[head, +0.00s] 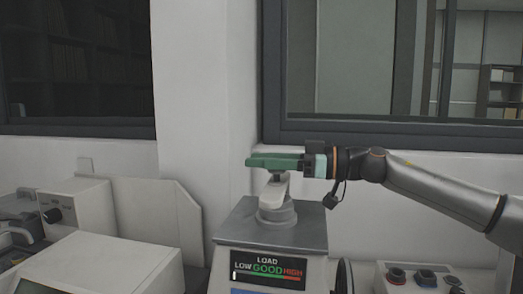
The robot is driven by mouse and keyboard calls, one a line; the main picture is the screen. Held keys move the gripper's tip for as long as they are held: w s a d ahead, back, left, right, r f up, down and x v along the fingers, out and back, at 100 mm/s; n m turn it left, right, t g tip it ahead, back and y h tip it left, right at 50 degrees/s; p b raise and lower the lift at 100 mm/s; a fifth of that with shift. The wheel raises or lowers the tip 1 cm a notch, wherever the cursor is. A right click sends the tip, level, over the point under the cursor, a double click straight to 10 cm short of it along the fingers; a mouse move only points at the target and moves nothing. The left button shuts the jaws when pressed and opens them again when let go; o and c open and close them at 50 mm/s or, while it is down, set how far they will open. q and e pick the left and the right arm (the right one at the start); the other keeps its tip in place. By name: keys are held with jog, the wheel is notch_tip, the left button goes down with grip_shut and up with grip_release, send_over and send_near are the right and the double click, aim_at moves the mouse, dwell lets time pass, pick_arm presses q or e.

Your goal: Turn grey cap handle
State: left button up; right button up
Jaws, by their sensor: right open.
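The grey cap (276,208) sits on top of the press housing (240,229), and its light handle (281,187) stands up from it. My right gripper (250,162) reaches in from the right with its green fingers pointing left, just above the handle. The fingers overlap the top of the handle in this view, so I cannot tell whether they touch it. The jaws are open, though the gap between the fingers is hidden from this side. My left gripper is not in view.
A control box (420,279) with several knobs stands at the lower right. Other white machines (105,265) stand at the left. A wall and dark-framed windows are behind.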

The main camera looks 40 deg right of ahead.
jog(key=shift+w+a, duration=0.1)
jog(key=shift+w, duration=0.05)
grip_shut()
dwell(0.4)
